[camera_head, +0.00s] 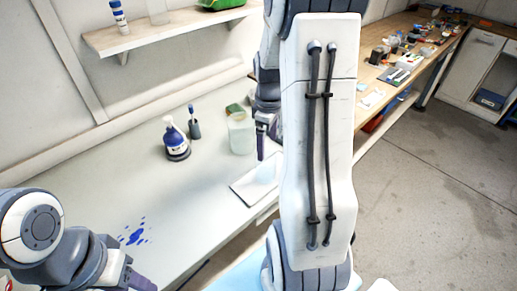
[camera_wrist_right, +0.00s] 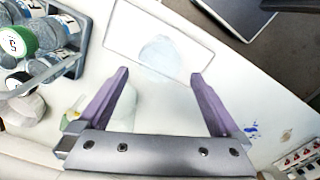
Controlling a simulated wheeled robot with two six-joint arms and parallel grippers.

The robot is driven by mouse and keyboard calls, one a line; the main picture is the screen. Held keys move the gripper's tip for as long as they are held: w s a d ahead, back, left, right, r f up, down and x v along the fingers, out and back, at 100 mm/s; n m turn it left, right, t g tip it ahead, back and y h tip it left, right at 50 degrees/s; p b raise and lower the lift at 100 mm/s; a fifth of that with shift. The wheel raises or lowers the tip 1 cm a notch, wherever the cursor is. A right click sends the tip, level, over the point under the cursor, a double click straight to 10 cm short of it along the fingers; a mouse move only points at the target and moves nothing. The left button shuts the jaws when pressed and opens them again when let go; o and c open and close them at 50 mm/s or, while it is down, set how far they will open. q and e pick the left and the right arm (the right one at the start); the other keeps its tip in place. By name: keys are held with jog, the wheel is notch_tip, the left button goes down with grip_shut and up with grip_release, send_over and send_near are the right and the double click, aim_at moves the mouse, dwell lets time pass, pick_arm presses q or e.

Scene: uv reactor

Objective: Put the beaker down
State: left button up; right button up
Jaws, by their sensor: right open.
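A clear, faintly bluish beaker (camera_wrist_right: 165,55) shows in the right wrist view, standing on a thin white plate with a dark outline (camera_wrist_right: 118,38). In the head view the beaker (camera_head: 266,171) is a pale, hard-to-see shape on the plate (camera_head: 243,190). My right gripper (camera_wrist_right: 160,76) is open, its two purple fingers apart on either side of the beaker's near part, with no visible contact. In the head view the right gripper (camera_head: 264,140) is partly hidden by my arm. My left gripper (camera_head: 142,283) is at the bottom left, mostly cut off.
A pale green translucent container (camera_head: 242,133) stands behind the plate. A blue-labelled bottle (camera_head: 175,140) and a small dark holder (camera_head: 194,128) stand left of it. Blue spots (camera_head: 135,235) mark the table near my left arm. A rack with bottles (camera_wrist_right: 62,45) shows in the wrist view.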

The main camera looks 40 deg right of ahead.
jog(key=shift+r, duration=0.15)
jog(key=s+a+r+n, duration=0.1)
jog(key=a+r, duration=0.1)
jog(key=a, duration=0.8)
jog(key=s+a+r, duration=0.1)
jog(key=a+r, duration=0.1)
jog(key=a, duration=0.7)
jog(key=s+a+r+y, duration=0.1)
jog(key=s+a, duration=1.2)
jog(key=s, duration=0.1)
jog(key=shift+s+a+r+n, duration=0.15)
jog(key=shift+s+n, duration=0.05)
jog(key=shift+n, duration=0.2)
